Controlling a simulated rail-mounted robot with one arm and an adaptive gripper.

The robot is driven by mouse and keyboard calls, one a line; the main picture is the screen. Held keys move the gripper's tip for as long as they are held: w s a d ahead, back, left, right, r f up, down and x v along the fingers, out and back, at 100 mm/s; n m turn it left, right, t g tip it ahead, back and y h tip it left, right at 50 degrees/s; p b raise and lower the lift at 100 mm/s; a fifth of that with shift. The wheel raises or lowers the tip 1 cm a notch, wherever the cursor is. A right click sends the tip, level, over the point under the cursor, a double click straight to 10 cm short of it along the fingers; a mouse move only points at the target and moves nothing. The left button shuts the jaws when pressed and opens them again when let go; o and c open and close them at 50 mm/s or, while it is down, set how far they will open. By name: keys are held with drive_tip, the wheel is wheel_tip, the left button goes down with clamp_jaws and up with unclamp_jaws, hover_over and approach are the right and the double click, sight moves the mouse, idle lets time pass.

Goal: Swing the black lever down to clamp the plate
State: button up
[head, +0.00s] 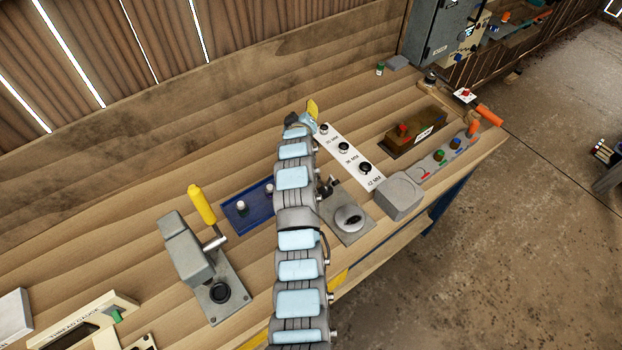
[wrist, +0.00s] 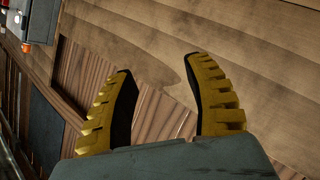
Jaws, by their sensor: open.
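My gripper shows in the wrist view (wrist: 161,66) with its two yellow fingers spread wide apart and nothing between them. In the head view my gripper (head: 312,108) is at the far end of my arm, above the back of the bench, with only a yellow finger clear. A small dark upright part (head: 329,187), possibly the black lever, stands beside my arm, partly hidden by it. It is at the back of a grey plate (head: 344,229) with a round dark-centred fitting. My gripper is well beyond both, touching neither. Neither can be made out in the wrist view.
A grey device with a yellow handle (head: 202,205) stands left of my arm, near a blue tray (head: 238,218) partly behind it. Right are a white labelled strip (head: 351,158), a grey box (head: 400,197) and a brown box (head: 417,133). The bench's back left is clear.

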drive_tip(key=s+g+h+b, duration=0.1)
drive_tip(key=s+g+b, duration=1)
drive_tip(key=s+g, duration=0.15)
drive_tip(key=shift+g+h, duration=0.3)
drive_tip(key=shift+g, duration=0.05)
drive_tip(key=d+f, duration=0.1)
drive_tip(key=f, duration=0.4)
drive_tip(key=w+d+f+b, duration=0.1)
drive_tip(key=f, duration=0.5)
drive_tip(key=w+d+f, duration=0.1)
drive_tip(key=f, duration=0.4)
drive_tip(key=shift+w+f, duration=0.2)
drive_tip(key=shift+f, duration=0.05)
clamp_jaws()
